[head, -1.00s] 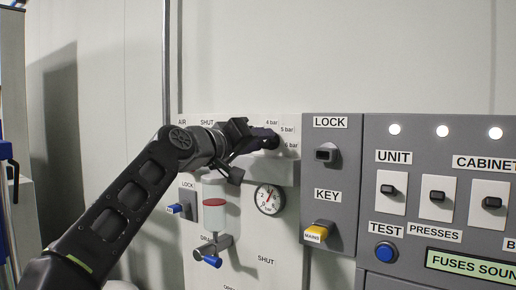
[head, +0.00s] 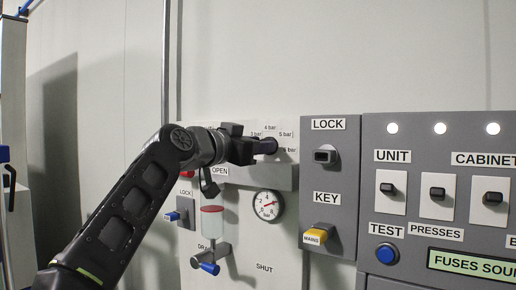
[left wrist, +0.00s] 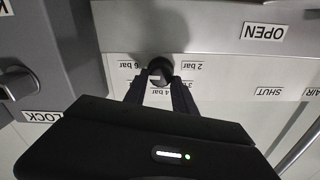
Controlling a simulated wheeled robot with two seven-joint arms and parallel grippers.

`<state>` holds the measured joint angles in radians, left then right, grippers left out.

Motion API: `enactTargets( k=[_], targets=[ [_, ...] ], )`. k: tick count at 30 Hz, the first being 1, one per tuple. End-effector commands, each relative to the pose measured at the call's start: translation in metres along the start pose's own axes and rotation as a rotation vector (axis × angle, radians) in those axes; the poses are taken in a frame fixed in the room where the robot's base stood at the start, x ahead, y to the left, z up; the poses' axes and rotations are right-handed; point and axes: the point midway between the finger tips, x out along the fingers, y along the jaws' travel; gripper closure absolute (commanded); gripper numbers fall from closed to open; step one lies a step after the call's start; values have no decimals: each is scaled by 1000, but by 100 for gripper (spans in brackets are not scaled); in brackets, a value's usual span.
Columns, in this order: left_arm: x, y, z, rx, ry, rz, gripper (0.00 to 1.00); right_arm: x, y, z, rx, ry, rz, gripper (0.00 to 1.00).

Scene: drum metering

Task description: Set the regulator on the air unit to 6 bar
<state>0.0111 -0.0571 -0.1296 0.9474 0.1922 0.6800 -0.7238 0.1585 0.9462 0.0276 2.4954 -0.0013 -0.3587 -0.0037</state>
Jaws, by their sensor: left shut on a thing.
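The air unit's panel (head: 285,240) stands on the wall, left of the grey boxes. My left gripper (head: 266,147) is shut on the dark round regulator knob (left wrist: 160,66), which the fingers mostly hide in the head view. The left gripper also shows in the left wrist view (left wrist: 155,80), with a finger on each side of the knob. Bar labels surround the knob; 2 bar, 4 bar and 6 bar read upside down in the left wrist view. The round gauge (head: 267,205) below has a reddish needle pointing right and slightly up; its exact value is too small to read.
A clear bowl with a red band (head: 212,222) and a blue-handled drain valve (head: 207,267) sit below my arm. A blue lock lever (head: 173,216) is at the left. The lock and key box (head: 331,190) stands close on the right.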

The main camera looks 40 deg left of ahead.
Motion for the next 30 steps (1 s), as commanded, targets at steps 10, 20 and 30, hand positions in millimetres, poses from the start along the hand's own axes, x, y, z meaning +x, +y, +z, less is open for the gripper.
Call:
enactTargets(
  k=[10,20,30],
  targets=[
    [1,2,3,135,-6,5,100,3,1,0,0,0,0,64],
    [1,2,3,149,-7,5,100,3,1,0,0,0,0,64],
    [1,2,2,147,-5,4,50,3,1,0,0,0,0,64]
  ],
)
